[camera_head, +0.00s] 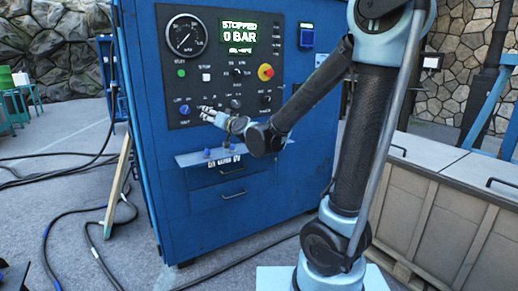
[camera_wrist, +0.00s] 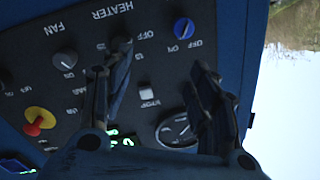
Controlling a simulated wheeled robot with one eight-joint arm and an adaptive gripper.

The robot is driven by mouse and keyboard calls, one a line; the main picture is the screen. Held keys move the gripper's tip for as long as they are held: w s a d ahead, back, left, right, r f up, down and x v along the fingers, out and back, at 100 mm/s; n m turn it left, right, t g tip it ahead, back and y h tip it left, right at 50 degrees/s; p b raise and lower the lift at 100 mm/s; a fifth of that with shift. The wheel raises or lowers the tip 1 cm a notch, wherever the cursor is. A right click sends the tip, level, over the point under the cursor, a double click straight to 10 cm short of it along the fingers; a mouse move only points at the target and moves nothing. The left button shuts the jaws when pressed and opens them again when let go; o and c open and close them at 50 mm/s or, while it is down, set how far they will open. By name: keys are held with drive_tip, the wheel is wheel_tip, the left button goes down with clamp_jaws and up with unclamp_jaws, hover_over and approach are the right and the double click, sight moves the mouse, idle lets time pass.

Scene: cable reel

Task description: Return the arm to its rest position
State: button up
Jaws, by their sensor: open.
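My arm (camera_head: 352,140) stands on the right of the head view and reaches left to the blue machine. My gripper (camera_head: 205,114) is in front of the lower left of the machine's dark control panel (camera_head: 222,88), beside a blue knob (camera_head: 184,109). In the wrist view my gripper (camera_wrist: 160,65) has its two dark fingers well apart, with nothing between them but panel behind. The blue knob (camera_wrist: 184,28) shows beyond the fingers, apart from them. Whether a finger touches the panel I cannot tell.
The panel has a round gauge (camera_head: 186,36), a display (camera_head: 240,38) reading "STOPPED 0 BAR" and a red-and-yellow stop button (camera_head: 266,72). A small shelf (camera_head: 205,157) juts out below my gripper. Grey-topped crates (camera_head: 440,180) stand right of my arm. Cables lie on the floor at left.

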drive_tip(key=s+d+f+g+h, duration=0.2)
drive_tip(key=s+d+f, duration=0.25)
drive_tip(key=d, duration=0.25)
drive_tip(key=s+d+f+n+g+h, duration=0.1)
drive_tip(key=s+d+f+g+h, duration=0.1)
drive_tip(key=s+d+f, duration=0.45)
drive_tip(key=s+d+f+g+h, duration=0.1)
drive_tip(key=d+f+g+h, duration=0.15)
drive_tip(key=d, duration=0.55)
drive_tip(key=s+d+f+m+g+h, duration=0.1)
drive_tip(key=s+d+f+g+h, duration=0.1)
drive_tip(key=s+d+f, duration=0.3)
drive_tip(key=s+d+f+m+g+h, duration=0.2)
drive_tip(key=s+d+f+g, duration=0.2)
drive_tip(key=s+d, duration=0.7)
drive_tip(key=s+f, duration=0.2)
drive_tip(key=s, duration=0.1)
drive_tip(key=shift+d+h, duration=0.1)
drive_tip(key=shift+h, duration=0.15)
drive_tip(key=shift+w+f, duration=0.15)
drive_tip(key=shift+w, duration=0.25)
